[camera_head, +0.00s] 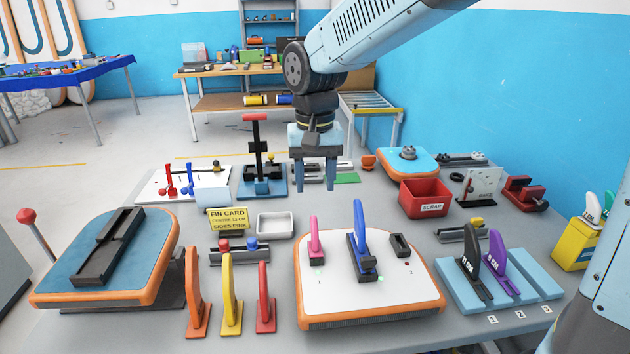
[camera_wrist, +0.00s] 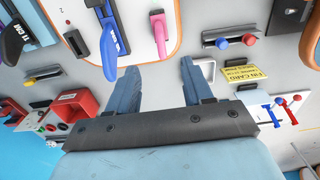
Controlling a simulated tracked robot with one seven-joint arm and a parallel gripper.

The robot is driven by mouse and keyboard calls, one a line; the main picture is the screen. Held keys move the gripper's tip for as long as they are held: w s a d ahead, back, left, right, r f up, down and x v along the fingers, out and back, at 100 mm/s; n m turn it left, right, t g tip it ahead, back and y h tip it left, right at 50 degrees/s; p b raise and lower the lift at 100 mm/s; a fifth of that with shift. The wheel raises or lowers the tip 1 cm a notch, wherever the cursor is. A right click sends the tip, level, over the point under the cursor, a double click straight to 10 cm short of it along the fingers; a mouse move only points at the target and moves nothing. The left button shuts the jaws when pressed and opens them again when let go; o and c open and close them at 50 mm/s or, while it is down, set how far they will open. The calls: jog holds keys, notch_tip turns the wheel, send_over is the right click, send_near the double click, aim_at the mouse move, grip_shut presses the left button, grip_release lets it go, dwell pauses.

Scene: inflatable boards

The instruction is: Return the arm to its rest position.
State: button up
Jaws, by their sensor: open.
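My arm (camera_head: 375,35) reaches in from the upper right in the head view. My gripper (camera_head: 316,188) hangs fingers down above the middle of the grey table, behind the white board. Its two blue fingers are apart with nothing between them. In the wrist view my gripper (camera_wrist: 160,85) also shows open and empty, with bare table between and beyond the fingertips. The white board (camera_head: 335,285) with orange edge carries a pink fin (camera_head: 314,237) and a blue fin (camera_head: 360,238), both upright. The same blue fin (camera_wrist: 112,45) and pink fin (camera_wrist: 159,35) show in the wrist view.
A red scrap bin (camera_head: 424,198) stands right of my gripper. A black and red upright press (camera_head: 257,150) stands to its left. The yellow fin card (camera_head: 228,220), a white tray (camera_head: 275,225) and a fin rack (camera_head: 500,280) with black and purple fins surround the board.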

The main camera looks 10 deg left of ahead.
jog(key=s+d+r+m+t, duration=0.1)
jog(key=d+r, duration=0.2)
jog(key=d, duration=0.5)
jog(key=d+r+t, duration=0.1)
jog(key=d+r, duration=0.2)
jog(key=d, duration=0.5)
jog(key=s+d+m+t, duration=0.1)
jog(key=s+d, duration=0.4)
jog(key=d, duration=0.2)
jog(key=s+d+t, duration=0.2)
jog(key=s+d, duration=0.3)
jog(key=d, duration=0.3)
jog(key=shift+s+r+m+t, duration=0.15)
jog(key=shift+r+m+t, duration=0.15)
jog(key=shift+m, duration=0.1)
jog(key=shift+c, duration=0.8)
jog(key=shift+a, duration=0.1)
